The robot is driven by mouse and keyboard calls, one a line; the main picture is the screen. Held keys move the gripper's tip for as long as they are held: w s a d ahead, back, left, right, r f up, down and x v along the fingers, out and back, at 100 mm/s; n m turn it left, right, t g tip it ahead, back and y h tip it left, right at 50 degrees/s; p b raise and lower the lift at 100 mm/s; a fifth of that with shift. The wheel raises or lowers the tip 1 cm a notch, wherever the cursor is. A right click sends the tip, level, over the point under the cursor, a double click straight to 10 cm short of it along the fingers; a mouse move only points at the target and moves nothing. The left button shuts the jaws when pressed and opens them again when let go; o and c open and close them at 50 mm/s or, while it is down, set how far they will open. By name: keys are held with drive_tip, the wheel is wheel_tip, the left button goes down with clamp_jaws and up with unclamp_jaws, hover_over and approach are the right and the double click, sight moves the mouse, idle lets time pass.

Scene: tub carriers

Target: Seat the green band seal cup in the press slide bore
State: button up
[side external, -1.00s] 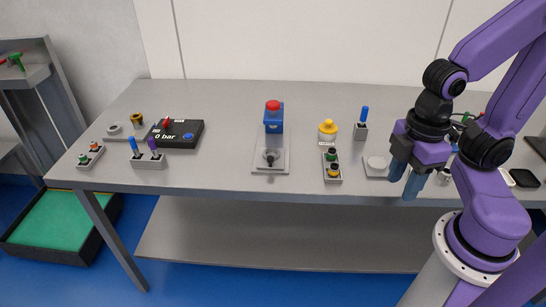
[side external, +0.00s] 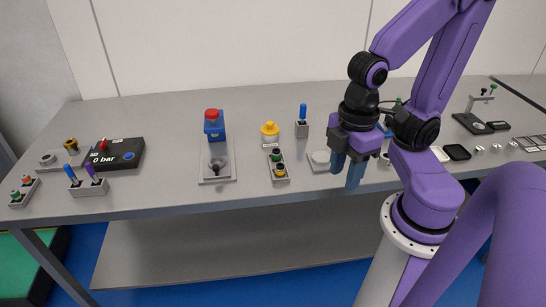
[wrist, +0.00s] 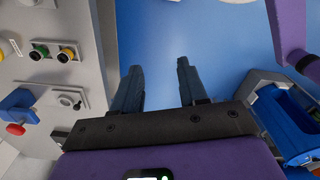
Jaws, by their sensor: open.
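My gripper (side external: 344,182) is open and empty, fingers down, at the table's front edge in the side view. In the wrist view its two fingers (wrist: 158,66) stand apart with only blue floor between them. A blue press-like unit with a red top (side external: 213,126) stands mid-table; a grey plate with a round dark fitting (side external: 216,167) lies in front of it. I cannot tell whether that fitting is the press slide bore. Several small metallic cups (side external: 480,149) stand at the right of the table; no green band can be made out on them.
A flat plate with a pale disc (side external: 320,158) lies just left of my gripper. A button box (side external: 278,166), yellow-topped knob (side external: 270,131) and blue-handled lever (side external: 303,122) stand nearby. A 0 bar panel (side external: 118,155) is at left. A blue tub-like object (wrist: 300,115) shows in the wrist view.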

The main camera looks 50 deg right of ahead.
idle(0.4)
drive_tip(key=o, duration=0.3)
drive_tip(key=shift+o, duration=0.2)
